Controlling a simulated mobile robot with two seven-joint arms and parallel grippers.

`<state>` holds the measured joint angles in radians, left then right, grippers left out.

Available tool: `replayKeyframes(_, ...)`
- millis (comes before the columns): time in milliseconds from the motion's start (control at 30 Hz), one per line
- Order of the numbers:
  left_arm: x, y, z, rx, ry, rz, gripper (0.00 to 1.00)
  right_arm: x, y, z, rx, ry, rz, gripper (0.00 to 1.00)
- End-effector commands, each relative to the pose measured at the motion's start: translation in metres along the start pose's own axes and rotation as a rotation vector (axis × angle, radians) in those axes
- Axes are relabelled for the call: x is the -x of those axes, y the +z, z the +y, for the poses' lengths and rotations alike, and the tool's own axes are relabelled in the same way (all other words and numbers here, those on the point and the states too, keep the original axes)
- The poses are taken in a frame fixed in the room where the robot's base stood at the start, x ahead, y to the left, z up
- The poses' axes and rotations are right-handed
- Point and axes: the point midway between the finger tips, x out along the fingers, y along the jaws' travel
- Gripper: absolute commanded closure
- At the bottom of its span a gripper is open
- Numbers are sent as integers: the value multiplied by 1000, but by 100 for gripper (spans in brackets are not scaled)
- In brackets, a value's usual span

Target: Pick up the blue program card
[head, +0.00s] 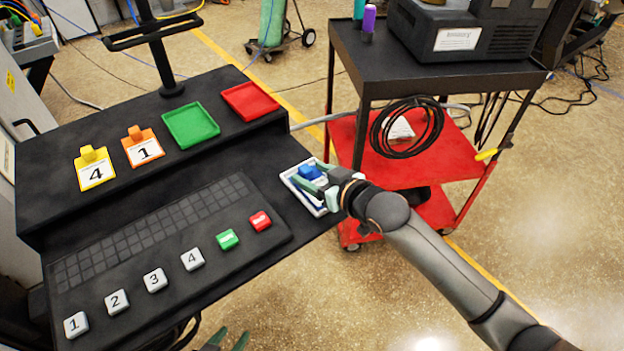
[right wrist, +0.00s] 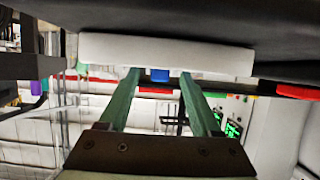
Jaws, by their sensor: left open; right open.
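The blue program card (head: 310,172) shows its raised blue grip in a white tray (head: 290,182) at the right end of the black console. My right gripper (head: 319,177) is open at the tray, its green fingers around or just beside the grip; the arm and hand hide part of the card and tray. In the right wrist view, the card's blue grip (right wrist: 159,75) shows between the two spread fingers, beyond or level with their tips; contact cannot be told. My left gripper (head: 228,340) is open and empty at the bottom edge of the head view.
A yellow card (head: 95,174) and an orange card (head: 146,152) stand on the console's upper level, beside a green tray (head: 190,124) and a red tray (head: 249,101). Numbered keys (head: 155,280) lie in front. A black-topped red cart (head: 440,75) stands behind my right arm.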

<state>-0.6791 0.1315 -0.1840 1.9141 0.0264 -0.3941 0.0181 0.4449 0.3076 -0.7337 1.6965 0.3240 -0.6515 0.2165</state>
Motion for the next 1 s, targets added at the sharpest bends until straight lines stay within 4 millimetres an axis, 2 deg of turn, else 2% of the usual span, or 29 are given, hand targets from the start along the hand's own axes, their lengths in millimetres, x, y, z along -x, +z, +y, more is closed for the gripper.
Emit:
replayKeyframes(67,0,0,0,0,0,0,50,0,0,0,0,0,0,37)
replayKeyframes(600,0,0,0,0,0,0,50,0,0,0,-1,0,-1,98)
replayKeyframes(1000,0,0,0,0,0,0,50,0,0,0,0,0,-1,100)
